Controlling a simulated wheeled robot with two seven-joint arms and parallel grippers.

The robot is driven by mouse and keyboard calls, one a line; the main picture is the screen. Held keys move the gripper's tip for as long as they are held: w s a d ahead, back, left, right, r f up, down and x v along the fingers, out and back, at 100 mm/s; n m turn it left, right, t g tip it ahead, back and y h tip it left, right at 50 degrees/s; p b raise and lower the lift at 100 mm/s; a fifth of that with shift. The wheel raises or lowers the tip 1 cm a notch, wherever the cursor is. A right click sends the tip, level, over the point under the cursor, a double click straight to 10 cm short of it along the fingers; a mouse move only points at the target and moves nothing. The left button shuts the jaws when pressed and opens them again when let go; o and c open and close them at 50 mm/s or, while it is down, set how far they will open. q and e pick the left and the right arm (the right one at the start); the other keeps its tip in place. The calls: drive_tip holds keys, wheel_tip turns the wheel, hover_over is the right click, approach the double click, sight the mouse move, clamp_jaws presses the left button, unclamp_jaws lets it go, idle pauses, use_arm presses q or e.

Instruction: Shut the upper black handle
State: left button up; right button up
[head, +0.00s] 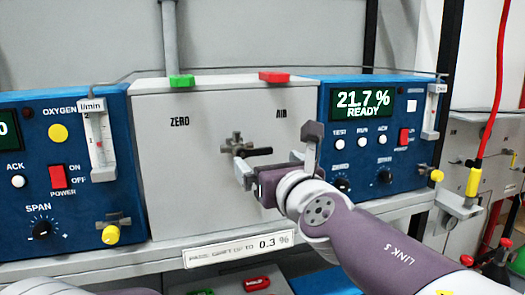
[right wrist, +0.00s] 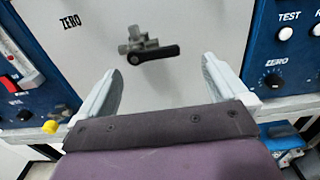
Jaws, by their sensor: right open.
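The black handle (head: 260,152) sits on a grey metal valve (head: 235,145) on the front of the light grey centre panel. It points to the right, roughly level, and also shows in the right wrist view (right wrist: 155,54). My right gripper (head: 279,157) is open in front of the panel. In the right wrist view its two fingers (right wrist: 163,85) stand wide apart, with the handle ahead between and beyond them. The handle looks apart from both fingers. In the head view the gripper hides the area below and right of the handle. My left gripper is not in view.
Blue analyser units flank the grey panel (head: 190,190); the right one has a display (head: 362,104). Green (head: 181,81) and red (head: 274,76) blocks sit on the panel's top. A shelf edge with a label (head: 238,249) runs below. A red cable (head: 489,110) hangs at right.

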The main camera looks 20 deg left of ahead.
sight(256, 153)
drive_tip(key=a, duration=0.1)
drive_tip(key=w+a+p, duration=0.1)
drive_tip(key=a+r, duration=0.1)
drive_tip(key=shift+w+a, duration=0.1)
drive_tip(key=shift+w, duration=0.25)
drive_tip(key=shift+w+f+p, duration=0.2)
drive_tip(key=shift+w+p, duration=0.1)
drive_tip(key=shift+w, duration=0.6)
drive_tip(key=shift+w+f, duration=0.15)
drive_tip(key=shift+w, duration=0.15)
drive_tip(key=shift+s, duration=0.2)
drive_tip(key=shift+c, duration=0.3)
drive_tip(key=shift+s+a, duration=0.1)
drive_tip(key=shift+s, duration=0.1)
drive_tip(key=c, duration=0.9)
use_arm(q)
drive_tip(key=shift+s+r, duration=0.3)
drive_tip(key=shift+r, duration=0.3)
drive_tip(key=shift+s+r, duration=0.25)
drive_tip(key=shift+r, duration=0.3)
use_arm(e)
drive_tip(key=shift+c, duration=0.2)
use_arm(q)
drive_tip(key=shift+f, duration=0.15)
